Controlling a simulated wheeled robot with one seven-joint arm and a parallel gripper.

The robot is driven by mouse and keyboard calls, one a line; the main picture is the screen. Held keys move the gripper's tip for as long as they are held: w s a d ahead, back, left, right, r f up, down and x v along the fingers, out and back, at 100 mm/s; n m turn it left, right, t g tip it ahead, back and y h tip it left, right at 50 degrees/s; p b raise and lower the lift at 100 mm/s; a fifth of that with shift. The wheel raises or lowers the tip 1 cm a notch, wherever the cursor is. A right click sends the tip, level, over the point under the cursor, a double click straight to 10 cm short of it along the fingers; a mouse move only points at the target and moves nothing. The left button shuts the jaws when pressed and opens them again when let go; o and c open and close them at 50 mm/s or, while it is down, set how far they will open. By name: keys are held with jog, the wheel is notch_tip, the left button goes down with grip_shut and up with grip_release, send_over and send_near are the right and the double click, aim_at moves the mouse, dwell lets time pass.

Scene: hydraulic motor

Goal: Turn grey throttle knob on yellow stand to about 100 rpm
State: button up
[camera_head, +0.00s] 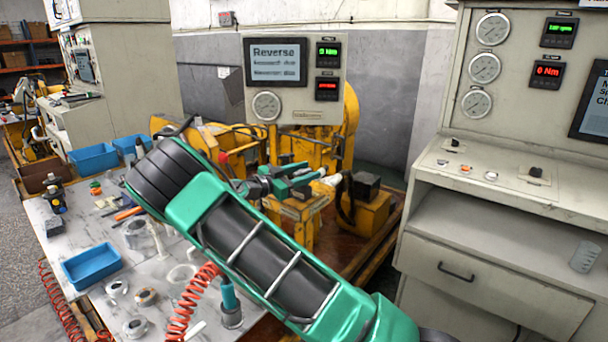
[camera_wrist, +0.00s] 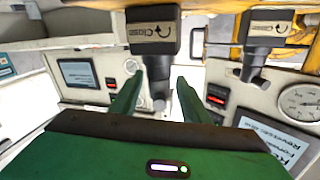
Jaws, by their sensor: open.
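My gripper (camera_head: 300,183) is open at the yellow stand (camera_head: 303,208) in the head view, pointing right. A pale, knob-like end (camera_head: 330,178) lies just beyond its fingers, and a dark block (camera_head: 362,186) sits on yellow housing to the right. In the wrist view my green gripper fingers (camera_wrist: 160,78) stand apart. A dark grey block marked "Close" with an arrow (camera_wrist: 152,27) is above them, and its grey knob (camera_wrist: 159,88) appears between the fingers, with no clear contact. A second "Close" block (camera_wrist: 268,27) with a dark knob (camera_wrist: 256,66) is at right.
A panel reading "Reverse" (camera_head: 275,62) stands behind the yellow machine. The right console (camera_head: 486,110) has gauges, a green rpm readout (camera_head: 560,30) too blurred to read surely, and a red "0 Nm" readout (camera_head: 547,71). A blue tray (camera_head: 91,264) lies on the left bench.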

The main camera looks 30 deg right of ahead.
jog(key=s+a, duration=0.1)
jog(key=a, duration=0.9)
jog(key=shift+a, duration=0.25)
